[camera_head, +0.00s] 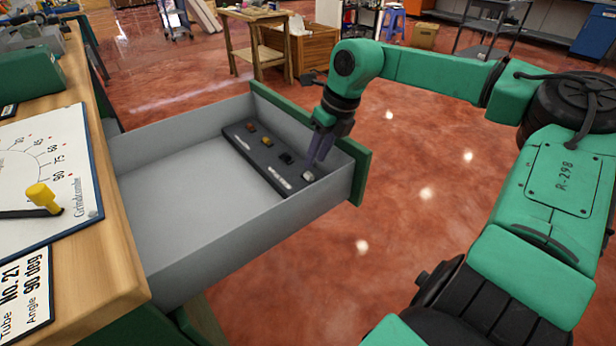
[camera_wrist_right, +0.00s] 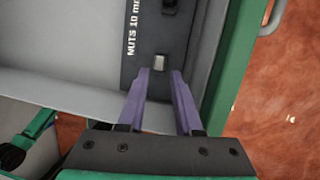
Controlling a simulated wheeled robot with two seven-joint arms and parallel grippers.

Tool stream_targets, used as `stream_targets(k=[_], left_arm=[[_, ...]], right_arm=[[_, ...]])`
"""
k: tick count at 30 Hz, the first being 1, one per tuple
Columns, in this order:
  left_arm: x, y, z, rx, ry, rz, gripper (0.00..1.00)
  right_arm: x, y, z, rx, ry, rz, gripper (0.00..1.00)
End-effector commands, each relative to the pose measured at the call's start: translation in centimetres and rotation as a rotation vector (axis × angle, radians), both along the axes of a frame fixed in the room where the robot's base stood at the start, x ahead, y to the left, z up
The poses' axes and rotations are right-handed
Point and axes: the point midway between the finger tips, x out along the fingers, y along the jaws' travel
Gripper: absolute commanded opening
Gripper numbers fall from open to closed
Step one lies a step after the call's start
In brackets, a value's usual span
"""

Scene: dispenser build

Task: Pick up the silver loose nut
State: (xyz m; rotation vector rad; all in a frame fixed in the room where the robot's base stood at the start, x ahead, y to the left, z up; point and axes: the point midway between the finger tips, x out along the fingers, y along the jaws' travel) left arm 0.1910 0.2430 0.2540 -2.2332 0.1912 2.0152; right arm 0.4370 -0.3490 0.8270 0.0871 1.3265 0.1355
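The silver loose nut (camera_head: 308,176) sits at the near right end of a dark tray (camera_head: 262,170) inside the open drawer. In the right wrist view the nut (camera_wrist_right: 160,62) is a small pale block just beyond and between the fingertips. My right gripper (camera_head: 315,162) points down over that end of the tray. In the right wrist view its two purple fingers (camera_wrist_right: 160,73) are apart, with nothing between them. I cannot tell the exact height of the fingertips above the nut. My left gripper is not in view.
The tray also holds a black piece (camera_head: 287,157) and an orange-brown piece (camera_head: 267,140). The drawer's green front (camera_head: 361,176) stands close to my right gripper. The drawer floor (camera_head: 190,190) left of the tray is bare. A wooden bench (camera_head: 125,270) borders the drawer on the left.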

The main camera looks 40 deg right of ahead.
Motion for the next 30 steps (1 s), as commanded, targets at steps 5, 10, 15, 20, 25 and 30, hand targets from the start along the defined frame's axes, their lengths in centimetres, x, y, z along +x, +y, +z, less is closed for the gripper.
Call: stream_targets(k=[5, 10, 15, 20, 25, 30], left_arm=[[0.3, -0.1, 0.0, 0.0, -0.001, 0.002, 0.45], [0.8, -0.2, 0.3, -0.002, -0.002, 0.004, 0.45], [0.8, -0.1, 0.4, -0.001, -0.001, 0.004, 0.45], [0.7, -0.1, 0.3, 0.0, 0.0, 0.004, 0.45], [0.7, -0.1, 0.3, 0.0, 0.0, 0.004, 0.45], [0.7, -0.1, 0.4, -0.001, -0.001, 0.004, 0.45]], right_arm=[[0.5, 0.4, -3.5, 0.0, 0.006, 0.0, 0.34], [1.0, 0.6, -4.9, -0.001, 0.0, -0.001, 0.34], [1.0, 0.6, -4.8, -0.001, -0.001, -0.001, 0.26], [1.0, 0.6, -4.8, -0.001, -0.001, -0.001, 0.0], [1.0, 0.6, -4.7, -0.001, -0.001, -0.001, 0.0], [1.1, 0.6, -4.2, -0.001, -0.002, -0.001, 0.0]])
